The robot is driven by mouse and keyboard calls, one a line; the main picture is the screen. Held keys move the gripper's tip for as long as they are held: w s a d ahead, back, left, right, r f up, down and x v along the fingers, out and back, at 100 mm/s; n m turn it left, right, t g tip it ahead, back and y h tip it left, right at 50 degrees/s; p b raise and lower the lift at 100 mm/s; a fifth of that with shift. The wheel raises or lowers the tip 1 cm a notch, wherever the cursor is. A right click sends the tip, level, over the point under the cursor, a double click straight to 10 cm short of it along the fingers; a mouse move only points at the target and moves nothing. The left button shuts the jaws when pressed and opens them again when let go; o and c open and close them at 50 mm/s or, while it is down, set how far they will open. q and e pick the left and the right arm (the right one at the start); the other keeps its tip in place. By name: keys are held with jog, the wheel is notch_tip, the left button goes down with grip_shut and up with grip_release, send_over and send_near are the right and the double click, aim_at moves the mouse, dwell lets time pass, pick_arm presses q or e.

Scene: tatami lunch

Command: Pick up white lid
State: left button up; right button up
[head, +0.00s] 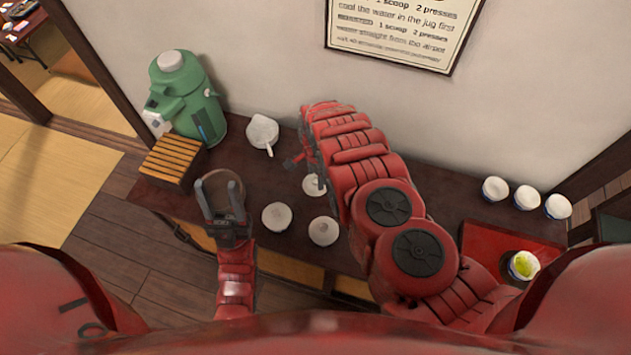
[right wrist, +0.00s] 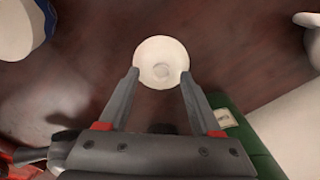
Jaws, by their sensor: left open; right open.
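The white lid (right wrist: 161,52) is a round, pale disc with a small raised centre in the right wrist view. It lies on the dark table between the tips of my right gripper (right wrist: 160,77), which is open around its near side. I cannot tell whether the fingers touch it. In the head view, a small white round piece (head: 313,185), probably this lid, is partly hidden by my right arm. My right gripper (head: 297,160) is mostly hidden there. My left gripper (head: 219,184) is open over the table's left part, with a brown round thing (head: 224,183) seen between its fingers.
A green air pot (head: 188,95) and a slatted wooden box (head: 172,160) stand at the left. A white spouted pot (head: 262,131) stands at the back. White round pieces (head: 277,216) (head: 323,231) lie nearer me. White cups (head: 526,198) and a red tray (head: 485,240) are at the right.

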jog(key=shift+f, duration=0.6)
grip_shut()
